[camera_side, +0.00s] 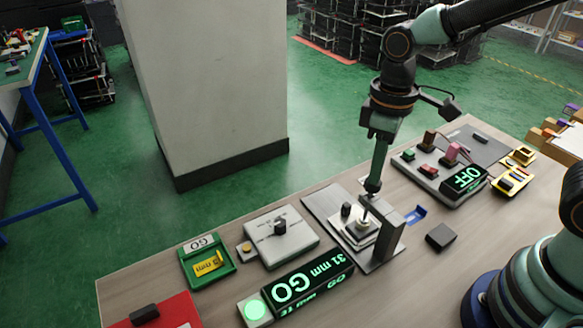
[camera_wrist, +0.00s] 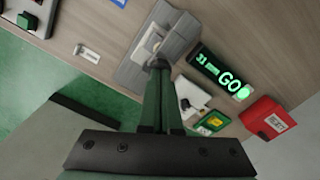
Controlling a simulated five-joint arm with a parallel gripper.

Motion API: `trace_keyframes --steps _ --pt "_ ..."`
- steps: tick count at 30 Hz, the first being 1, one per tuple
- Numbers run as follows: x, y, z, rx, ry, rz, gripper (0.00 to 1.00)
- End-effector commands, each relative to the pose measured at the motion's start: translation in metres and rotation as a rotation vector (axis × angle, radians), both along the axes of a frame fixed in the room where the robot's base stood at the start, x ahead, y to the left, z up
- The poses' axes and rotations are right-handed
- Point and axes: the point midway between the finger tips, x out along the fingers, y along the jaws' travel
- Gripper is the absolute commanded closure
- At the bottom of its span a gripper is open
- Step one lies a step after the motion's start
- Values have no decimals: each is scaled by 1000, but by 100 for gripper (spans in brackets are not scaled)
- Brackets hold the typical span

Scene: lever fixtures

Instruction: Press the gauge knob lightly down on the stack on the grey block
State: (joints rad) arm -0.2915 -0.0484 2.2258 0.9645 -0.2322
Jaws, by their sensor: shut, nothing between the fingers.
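My gripper (camera_side: 372,188) is shut and empty, pointing down at the gauge on the bench. Its tips hide the top of the gauge knob, and I cannot tell whether they touch it. The thin gauge stem (camera_side: 365,215) shows below them, over a pale stack (camera_side: 361,226) on the grey block (camera_side: 352,240). A grey upright (camera_side: 388,238) stands just right of the stack. In the wrist view my gripper (camera_wrist: 158,64) ends beside the grey gauge stand (camera_wrist: 178,44). The display (camera_side: 310,283) reads "31 mm GO" in green; it also shows in the wrist view (camera_wrist: 220,71).
A green lamp (camera_side: 255,308) is lit beside the display. A grey box with a dark lever (camera_side: 280,228) and a green tray (camera_side: 207,262) stand left. A lever panel with an "OFF" display (camera_side: 466,180) and a black block (camera_side: 440,236) stand right. A red case (camera_side: 165,314) is front left.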

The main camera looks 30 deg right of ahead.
Motion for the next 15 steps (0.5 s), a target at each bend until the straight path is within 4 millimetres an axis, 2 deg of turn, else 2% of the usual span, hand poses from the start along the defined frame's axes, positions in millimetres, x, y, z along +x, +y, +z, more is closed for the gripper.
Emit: trace_keyframes --steps 5,15 --pt "0 0 1 1 -2 0 100" --pt "0 0 25 0 -2 0 100"
